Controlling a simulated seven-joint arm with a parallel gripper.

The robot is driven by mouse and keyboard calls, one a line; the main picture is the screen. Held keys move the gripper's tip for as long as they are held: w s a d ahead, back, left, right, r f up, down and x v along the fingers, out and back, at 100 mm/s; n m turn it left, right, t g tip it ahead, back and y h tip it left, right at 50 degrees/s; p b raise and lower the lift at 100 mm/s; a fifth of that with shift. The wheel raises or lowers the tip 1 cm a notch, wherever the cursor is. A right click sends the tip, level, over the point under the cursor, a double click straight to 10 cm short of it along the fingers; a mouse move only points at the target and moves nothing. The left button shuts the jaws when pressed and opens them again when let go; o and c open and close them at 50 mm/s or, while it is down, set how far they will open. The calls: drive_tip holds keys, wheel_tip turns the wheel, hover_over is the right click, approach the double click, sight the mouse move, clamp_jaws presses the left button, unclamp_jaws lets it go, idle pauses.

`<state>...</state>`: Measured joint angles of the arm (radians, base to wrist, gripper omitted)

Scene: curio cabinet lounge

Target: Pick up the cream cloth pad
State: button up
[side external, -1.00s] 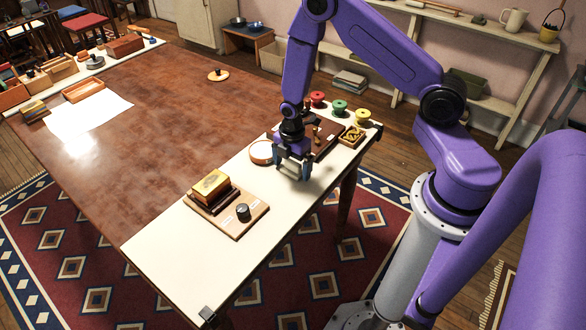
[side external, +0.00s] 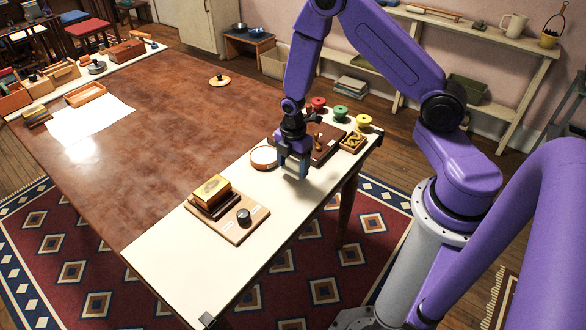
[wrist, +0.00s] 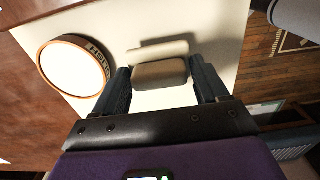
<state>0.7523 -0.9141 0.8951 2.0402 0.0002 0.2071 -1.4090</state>
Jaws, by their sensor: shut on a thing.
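The cream cloth pad (wrist: 159,73) is a small, soft-edged block between my two dark fingers in the wrist view. My gripper (wrist: 162,88) is shut on it. A darker band shows on the pale surface just beyond the pad, and I cannot tell whether the pad is clear of the surface. In the side external view my gripper (side external: 294,172) points down, low over the pale strip (side external: 170,256) along the table's edge.
A round wooden-rimmed piece (side external: 263,157) lies close left of my gripper; it also shows in the wrist view (wrist: 75,67). A dark tray (side external: 326,142) and colored spools (side external: 341,112) are behind. A wooden board (side external: 236,226) with stacked blocks and a black knob lies nearer.

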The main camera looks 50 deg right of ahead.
drive_tip(key=s+a+r, duration=0.1)
drive_tip(key=s+r, duration=0.9)
drive_tip(key=s, duration=0.3)
drive_tip(key=shift+s+a+r, duration=0.15)
drive_tip(key=shift+s+r, duration=0.05)
drive_tip(key=shift+s, duration=0.2)
drive_tip(key=shift+o, duration=0.7)
drive_tip(key=shift+c, duration=0.2)
idle(1.1)
